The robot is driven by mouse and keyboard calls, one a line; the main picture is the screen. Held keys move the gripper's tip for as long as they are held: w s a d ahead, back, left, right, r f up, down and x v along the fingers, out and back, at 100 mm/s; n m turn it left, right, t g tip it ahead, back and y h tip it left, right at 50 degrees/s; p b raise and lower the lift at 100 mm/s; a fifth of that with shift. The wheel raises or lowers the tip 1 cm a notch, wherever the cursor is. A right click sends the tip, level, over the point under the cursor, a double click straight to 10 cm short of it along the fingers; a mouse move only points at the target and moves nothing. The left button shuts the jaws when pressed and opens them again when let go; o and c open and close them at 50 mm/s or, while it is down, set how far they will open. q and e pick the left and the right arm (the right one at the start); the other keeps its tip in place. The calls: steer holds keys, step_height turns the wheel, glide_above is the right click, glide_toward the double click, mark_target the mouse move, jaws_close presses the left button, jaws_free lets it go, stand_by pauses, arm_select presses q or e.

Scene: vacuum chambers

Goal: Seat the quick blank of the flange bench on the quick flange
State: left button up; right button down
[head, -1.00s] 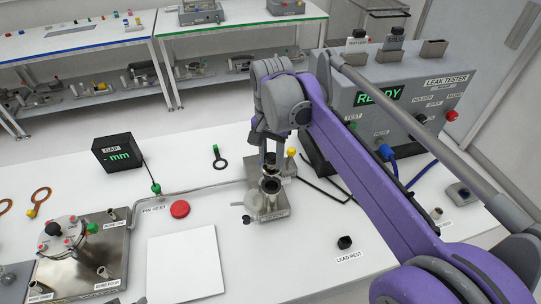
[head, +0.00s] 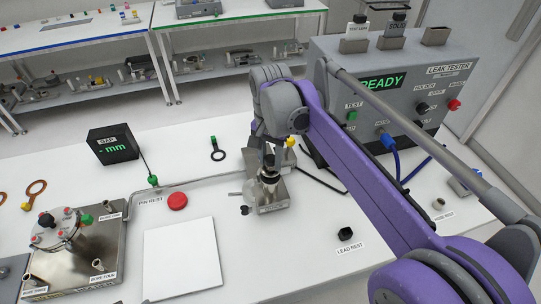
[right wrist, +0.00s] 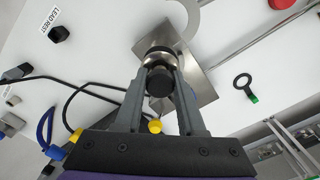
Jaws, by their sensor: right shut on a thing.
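My right gripper (head: 268,160) is shut on the quick blank (right wrist: 159,82), a dark knob above a metal disc. It holds the blank upright over the quick flange, at or very near its mouth. I cannot tell whether they touch. The flange bench (head: 274,206) is a small metal plate carrying the flange. The plate also shows in the right wrist view (right wrist: 203,86) behind the fingers. The fingers and blank hide most of the flange mouth. My left gripper is out of view.
The grey leak tester (head: 400,65) reads READY and stands behind, to the right. A yellow knob (head: 291,142) is close to the gripper. A red button (head: 177,201) and white mat (head: 182,259) lie to the left. A black lead rest (head: 346,234) is at right front.

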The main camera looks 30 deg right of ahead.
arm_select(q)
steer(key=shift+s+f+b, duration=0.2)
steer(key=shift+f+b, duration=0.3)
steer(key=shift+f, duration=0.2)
arm_select(e)
steer(key=shift+f, duration=1.45)
stand_by(1.5)
steer(key=shift+c, duration=2.1)
jaws_free()
steer(key=shift+r, duration=0.1)
steer(key=shift+r+p, duration=1.85)
steer(key=shift+r, duration=1.65)
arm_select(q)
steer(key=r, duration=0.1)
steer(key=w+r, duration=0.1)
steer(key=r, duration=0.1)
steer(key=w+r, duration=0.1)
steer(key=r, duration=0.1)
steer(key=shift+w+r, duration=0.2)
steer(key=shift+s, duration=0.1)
arm_select(e)
steer(key=shift+f, duration=0.1)
